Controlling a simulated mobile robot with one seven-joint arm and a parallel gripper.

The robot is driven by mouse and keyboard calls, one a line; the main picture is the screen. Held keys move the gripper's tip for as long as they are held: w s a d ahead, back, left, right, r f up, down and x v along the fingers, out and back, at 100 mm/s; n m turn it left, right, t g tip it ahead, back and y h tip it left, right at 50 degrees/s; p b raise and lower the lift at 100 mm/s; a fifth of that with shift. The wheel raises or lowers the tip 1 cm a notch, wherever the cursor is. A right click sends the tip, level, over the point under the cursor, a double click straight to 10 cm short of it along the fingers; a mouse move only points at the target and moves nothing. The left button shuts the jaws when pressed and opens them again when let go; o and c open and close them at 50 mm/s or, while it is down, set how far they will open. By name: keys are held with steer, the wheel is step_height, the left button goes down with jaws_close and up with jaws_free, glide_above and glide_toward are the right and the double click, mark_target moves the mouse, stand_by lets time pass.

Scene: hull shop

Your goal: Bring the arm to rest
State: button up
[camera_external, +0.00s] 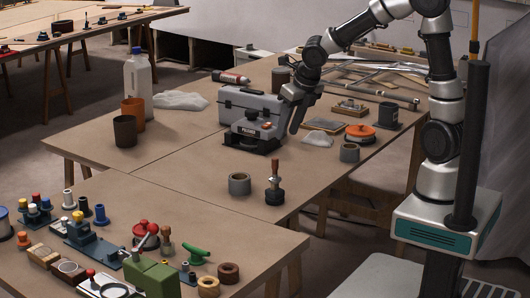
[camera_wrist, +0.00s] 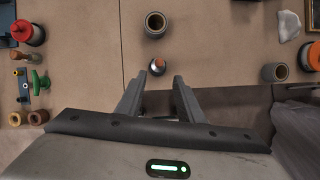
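My arm comes in from the upper right in the external view, bent at the elbow.
A white bottle (camera_external: 138,78) stands farther left. The front table (camera_external: 250,248) holds several small tools.

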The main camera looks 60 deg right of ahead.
steer(key=s+d+r+m, duration=0.1)
steer(key=s+r+m, duration=0.2)
steer(key=s+m, duration=0.6)
steer(key=s+d+r+m+t+y, duration=0.15)
steer(key=s+r+m, duration=0.3)
steer(key=m, duration=0.95)
steer(key=s+d+r+m+h, duration=0.1)
steer(key=s+d+r+m, duration=0.1)
steer(key=s+m, duration=0.75)
step_height(320, 180, up, 13)
steer(key=w+m+p, duration=0.1)
steer(key=w+p, duration=0.1)
steer(key=p, duration=1.1)
steer(key=shift+w+a, duration=0.15)
steer(key=shift+a, duration=0.05)
